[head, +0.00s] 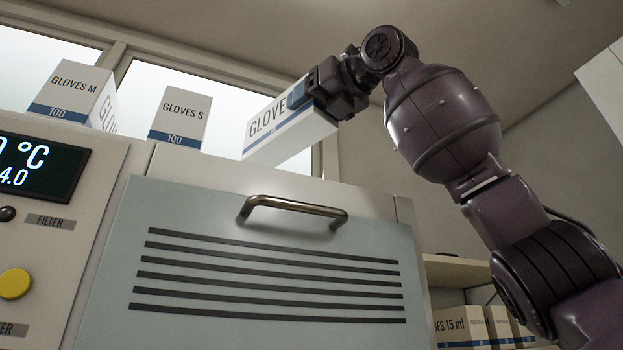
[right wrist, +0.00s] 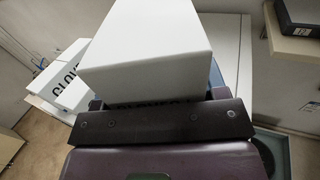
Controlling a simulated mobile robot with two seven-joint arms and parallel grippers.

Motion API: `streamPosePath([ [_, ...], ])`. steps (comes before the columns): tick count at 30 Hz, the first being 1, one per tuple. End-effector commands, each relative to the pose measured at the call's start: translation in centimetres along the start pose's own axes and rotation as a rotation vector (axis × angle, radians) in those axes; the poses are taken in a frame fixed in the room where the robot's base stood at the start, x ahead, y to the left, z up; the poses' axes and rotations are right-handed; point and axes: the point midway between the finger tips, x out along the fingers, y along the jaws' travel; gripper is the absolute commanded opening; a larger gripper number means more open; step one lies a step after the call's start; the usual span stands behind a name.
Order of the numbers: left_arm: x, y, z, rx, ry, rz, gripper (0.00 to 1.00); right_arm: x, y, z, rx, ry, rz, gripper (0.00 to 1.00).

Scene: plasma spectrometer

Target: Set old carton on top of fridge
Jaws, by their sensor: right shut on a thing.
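My right gripper (head: 308,92) is shut on a white carton (head: 291,140) with a blue stripe and partly covered lettering, "GLOVE". The carton is tilted in the head view, and its pale underside shows. It is held above the top of a light cabinet (head: 165,165) with a grey-blue handled door, which may be the fridge; whether it touches the top is unclear. In the right wrist view the carton (right wrist: 145,45) fills the upper middle, beyond the dark gripper (right wrist: 150,122). My left gripper is not in view.
A "GLOVES M" carton (head: 68,88) and a "GLOVES S" carton (head: 178,118) stand to the left of the held one. The door handle (head: 295,210) juts out below. A temperature display (head: 38,167) is at the left. Shelved boxes (head: 462,328) are at lower right.

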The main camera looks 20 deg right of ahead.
Motion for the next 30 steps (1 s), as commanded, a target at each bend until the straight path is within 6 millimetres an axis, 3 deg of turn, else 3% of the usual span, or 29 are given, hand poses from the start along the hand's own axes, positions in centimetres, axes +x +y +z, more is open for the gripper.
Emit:
streamPosePath([
  [15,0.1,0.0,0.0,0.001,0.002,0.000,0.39,-0.1,-0.1,-7.6,-0.001,0.000,-0.001,0.27],
  [30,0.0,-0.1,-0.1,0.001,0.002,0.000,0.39,-0.1,-0.1,-11.8,0.000,-0.002,-0.001,0.27],
])
